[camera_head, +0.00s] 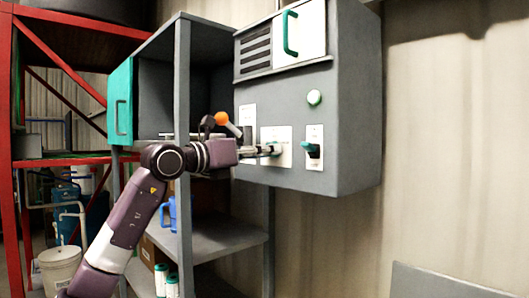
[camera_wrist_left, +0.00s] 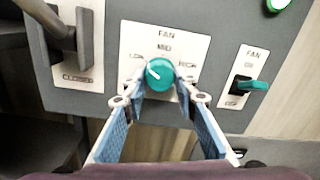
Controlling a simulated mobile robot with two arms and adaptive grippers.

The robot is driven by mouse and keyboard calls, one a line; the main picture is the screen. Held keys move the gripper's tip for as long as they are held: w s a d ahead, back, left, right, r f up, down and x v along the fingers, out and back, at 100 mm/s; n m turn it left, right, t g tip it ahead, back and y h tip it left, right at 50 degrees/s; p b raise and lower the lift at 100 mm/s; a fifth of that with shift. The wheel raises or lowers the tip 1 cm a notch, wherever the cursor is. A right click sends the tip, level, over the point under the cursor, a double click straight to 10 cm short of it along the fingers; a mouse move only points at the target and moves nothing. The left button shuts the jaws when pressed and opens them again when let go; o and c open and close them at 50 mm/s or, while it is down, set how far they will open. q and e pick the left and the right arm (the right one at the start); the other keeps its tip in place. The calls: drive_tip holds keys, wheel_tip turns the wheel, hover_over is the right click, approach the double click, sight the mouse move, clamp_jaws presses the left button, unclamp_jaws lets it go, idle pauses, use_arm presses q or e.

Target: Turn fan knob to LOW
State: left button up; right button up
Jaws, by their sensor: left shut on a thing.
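The fan knob is a round teal dial (camera_wrist_left: 160,74) on a white plate (camera_wrist_left: 165,42) marked FAN, with LOW at left, MID at top and HIGH at right. Its white pointer line slants to the upper left, toward the LOW side. My left gripper (camera_wrist_left: 160,82) has one blue-padded finger on each side of the knob and is shut on it. In the head view my left gripper (camera_head: 264,151) reaches the front of the grey control box from the left, and the knob (camera_head: 277,149) shows at its tips. My right gripper is not in view.
A fan switch with a teal lever (camera_head: 310,147) sits just right of the knob. A handle with an orange ball (camera_head: 221,118) is to the left, by a CLOSED label (camera_wrist_left: 77,78). A green button (camera_head: 314,97) is above. Grey shelves (camera_head: 220,236) stand below left.

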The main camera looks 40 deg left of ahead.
use_arm(q)
drive_tip(key=shift+r+n, duration=0.1)
drive_tip(key=shift+n, duration=0.2)
drive_tip(key=o, duration=1.2)
drive_tip(key=shift+c, duration=0.2)
drive_tip(key=s+a, duration=0.1)
drive_tip(key=s, duration=1)
drive_tip(key=shift+s+f, duration=0.3)
drive_tip(key=shift+f, duration=0.05)
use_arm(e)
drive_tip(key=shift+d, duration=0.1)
use_arm(q)
drive_tip(key=shift+s+a, duration=0.1)
drive_tip(key=shift+a, duration=0.05)
